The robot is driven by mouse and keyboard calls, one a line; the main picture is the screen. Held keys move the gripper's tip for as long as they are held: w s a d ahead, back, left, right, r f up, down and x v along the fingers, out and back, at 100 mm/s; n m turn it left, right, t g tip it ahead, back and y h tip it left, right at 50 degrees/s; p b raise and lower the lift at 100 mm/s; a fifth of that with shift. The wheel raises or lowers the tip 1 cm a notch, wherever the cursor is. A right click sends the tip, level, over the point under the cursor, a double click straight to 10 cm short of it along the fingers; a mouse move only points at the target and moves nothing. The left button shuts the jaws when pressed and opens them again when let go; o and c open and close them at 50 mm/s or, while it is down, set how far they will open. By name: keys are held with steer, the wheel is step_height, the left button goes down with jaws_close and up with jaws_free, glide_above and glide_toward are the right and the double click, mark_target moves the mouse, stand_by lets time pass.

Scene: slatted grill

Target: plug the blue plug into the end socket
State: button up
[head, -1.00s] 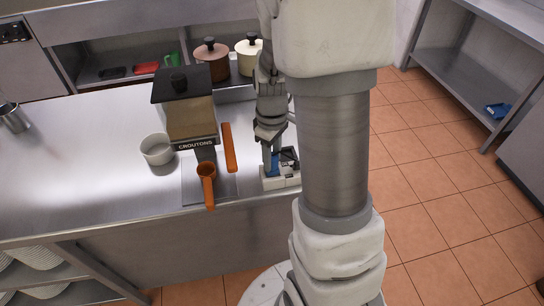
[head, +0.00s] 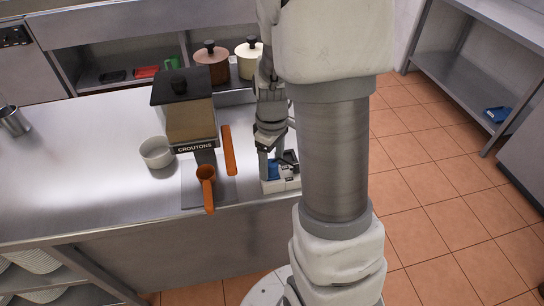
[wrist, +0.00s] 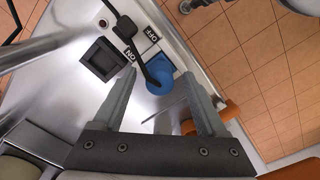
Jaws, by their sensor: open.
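The blue plug (head: 273,169) is at the white socket block (head: 288,184) on the counter's front right. In the wrist view the blue plug (wrist: 158,74) shows as a round blue body with a black cord or lever running across it. I cannot tell how deep it sits. My gripper (head: 272,163) is above the block. In the wrist view my gripper (wrist: 161,80) is open, with one finger on each side of the plug. My arm hides part of the block's right side.
An orange scoop (head: 207,185), an orange bar (head: 229,150), a croutons box (head: 190,120) and a white bowl (head: 156,152) stand to the left. Two pots (head: 212,62) (head: 249,58) are at the back.

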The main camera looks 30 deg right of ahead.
step_height(320, 180, up, 17)
steer(key=p, duration=0.1)
steer(key=shift+r+p, duration=0.2)
steer(key=shift+p, duration=0.1)
stand_by(0.4)
steer(key=s+a+r+m+t, duration=0.2)
steer(key=s+a+m, duration=0.1)
steer(key=s+a, duration=0.2)
steer(key=s+a+r+m+t, duration=0.2)
steer(key=s+a+t, duration=0.1)
steer(key=s+a, duration=0.2)
steer(key=shift+s+a+r+m+t, duration=0.2)
steer(key=shift+s+r+m+t, duration=0.15)
steer(key=shift+s, duration=0.9)
